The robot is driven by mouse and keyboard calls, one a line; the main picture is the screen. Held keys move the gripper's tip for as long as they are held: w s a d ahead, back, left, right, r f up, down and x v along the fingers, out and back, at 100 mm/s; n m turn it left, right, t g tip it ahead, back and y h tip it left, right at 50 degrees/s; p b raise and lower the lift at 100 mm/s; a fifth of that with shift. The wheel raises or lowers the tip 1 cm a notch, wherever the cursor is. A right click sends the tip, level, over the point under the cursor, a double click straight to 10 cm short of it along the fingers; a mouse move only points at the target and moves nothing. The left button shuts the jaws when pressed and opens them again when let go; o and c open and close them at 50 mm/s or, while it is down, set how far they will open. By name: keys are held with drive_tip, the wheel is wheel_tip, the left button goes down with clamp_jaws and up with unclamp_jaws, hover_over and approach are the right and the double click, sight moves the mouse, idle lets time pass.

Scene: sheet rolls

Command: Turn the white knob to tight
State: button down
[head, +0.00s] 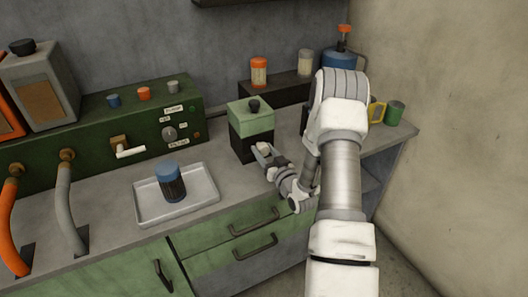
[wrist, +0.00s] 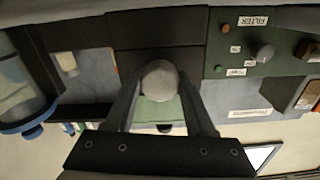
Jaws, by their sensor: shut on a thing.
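The white knob (head: 263,149) sticks out from the front of a box with a pale green top and a dark lower part (head: 251,121). In the wrist view the white knob (wrist: 160,79) is a round, pale ball between the two fingers. My gripper (head: 266,157) is at the box front, its fingers shut on the knob from both sides. In the wrist view my gripper (wrist: 160,85) has one finger on each side of it. No tight mark can be made out on the box, and the knob's turn angle cannot be told.
A green panel (head: 95,133) with a grey dial (head: 169,132), labels and a white-handled lever (head: 130,152) stands left of the box. A white tray (head: 205,185) holds a blue-lidded jar (head: 171,180). Mugs (head: 395,112) stand at the right. Drawer handles (head: 255,222) stick out below the counter.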

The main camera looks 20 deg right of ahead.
drive_tip(key=m+b, duration=0.2)
drive_tip(key=m, duration=0.1)
drive_tip(key=shift+f+m, duration=0.1)
drive_tip(key=shift+m, duration=0.3)
drive_tip(key=m+b, duration=0.1)
drive_tip(key=m, duration=0.3)
drive_tip(key=shift+m, duration=0.3)
drive_tip(key=m, duration=0.3)
drive_tip(key=shift+m, duration=0.3)
drive_tip(key=m, duration=0.4)
drive_tip(key=shift+m, duration=0.3)
drive_tip(key=m, duration=0.4)
drive_tip(key=shift+d+m, duration=0.1)
drive_tip(key=shift+m, duration=0.2)
drive_tip(key=m, duration=0.3)
drive_tip(key=shift+m+p, duration=0.3)
drive_tip(key=shift+p, duration=0.05)
drive_tip(key=m, duration=0.4)
drive_tip(key=shift+m+b, duration=0.6)
drive_tip(key=shift+m, duration=1.5)
